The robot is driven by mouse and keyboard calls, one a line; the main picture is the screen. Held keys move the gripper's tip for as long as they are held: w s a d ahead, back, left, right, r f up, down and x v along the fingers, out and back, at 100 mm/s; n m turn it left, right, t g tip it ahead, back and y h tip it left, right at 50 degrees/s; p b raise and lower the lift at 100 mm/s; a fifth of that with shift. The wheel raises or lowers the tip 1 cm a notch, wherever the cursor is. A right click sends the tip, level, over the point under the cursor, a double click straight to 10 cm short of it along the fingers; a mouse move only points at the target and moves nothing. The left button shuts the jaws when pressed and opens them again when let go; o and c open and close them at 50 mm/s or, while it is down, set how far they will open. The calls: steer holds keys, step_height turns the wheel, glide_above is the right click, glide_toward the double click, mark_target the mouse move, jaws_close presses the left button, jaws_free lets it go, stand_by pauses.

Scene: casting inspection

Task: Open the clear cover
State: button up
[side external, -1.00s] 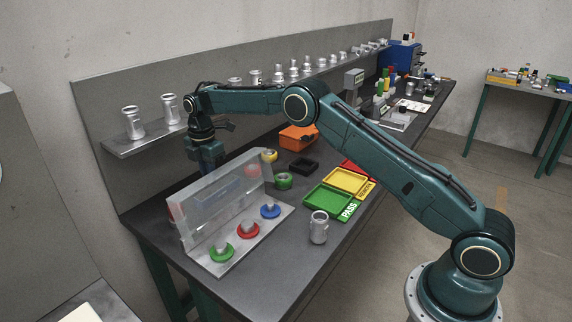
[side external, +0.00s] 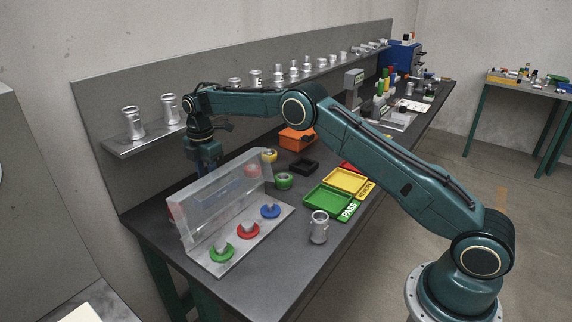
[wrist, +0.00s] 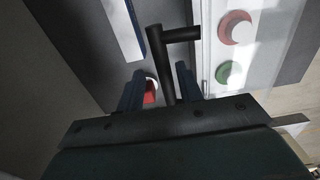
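The clear cover (side external: 212,196) stands raised along the back edge of a pale base plate (side external: 262,240). In front of it on the plate are a green ring (side external: 221,254), a red ring (side external: 248,231) and a blue ring (side external: 270,211), uncovered. My gripper (side external: 208,170) points down behind the cover, its tips partly hidden. In the wrist view my gripper (wrist: 158,85) has its two blue fingers apart, with a dark angled rod (wrist: 165,55) showing between them; I cannot tell what the rod belongs to. The red ring (wrist: 234,27) and green ring (wrist: 226,73) show right of the fingers.
A metal casting (side external: 319,228) stands right of the plate. Green tray (side external: 328,203) and yellow tray (side external: 346,181) lie beyond it, with an orange bin (side external: 297,139) behind. A wall shelf (side external: 150,139) with several castings is close to my arm.

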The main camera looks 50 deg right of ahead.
steer(key=shift+r, duration=0.1)
step_height(320, 180, up, 12)
stand_by(0.8)
steer(key=shift+c, duration=0.5)
steer(key=c, duration=0.7)
steer(key=m, duration=0.4)
steer(key=shift+m, duration=0.3)
steer(key=m, duration=1.3)
steer(key=shift+w+d+r+t, duration=0.2)
steer(key=shift+r+t, duration=0.05)
steer(key=shift+t, duration=0.15)
